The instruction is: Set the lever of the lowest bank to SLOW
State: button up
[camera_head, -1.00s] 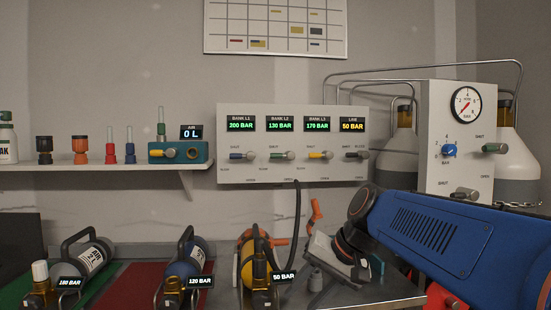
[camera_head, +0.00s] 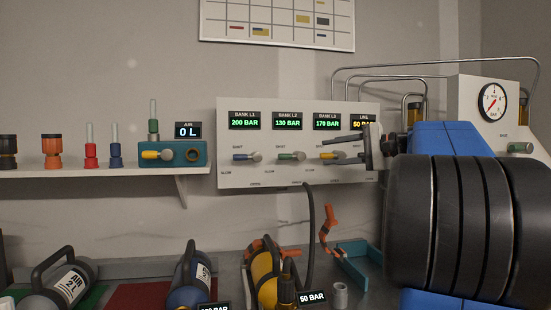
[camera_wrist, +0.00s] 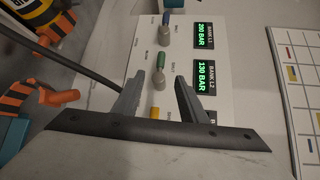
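The grey panel (camera_head: 230,110) carries several levers under lit displays. Bank L2 (camera_head: 287,122) reads 130 BAR, below Bank L1 (camera_head: 244,121) at 200 and Bank L3 (camera_head: 326,121) at 170. The green L2 lever (camera_head: 287,156) has its handle pointing left; I cannot tell its exact setting from the small labels. My gripper (camera_head: 328,148) is open and empty in front of the panel, by the yellow L3 lever (camera_head: 327,156). In the wrist view my gripper (camera_wrist: 161,80) points toward the green lever (camera_wrist: 160,62), which shows just beyond the fingertips, apart from them.
The blue L1 lever (camera_head: 243,157) is left of the green one. A black hose (camera_head: 310,215) hangs below the panel. A shelf (camera_head: 100,177) is at the left, a white gauge box (camera_head: 480,90) at the right.

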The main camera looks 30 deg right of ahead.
aim_at(289, 156)
jog(key=x, duration=1.7)
jog(key=shift+w+r, duration=0.1)
jog(key=shift+w, duration=0.1)
grip_shut()
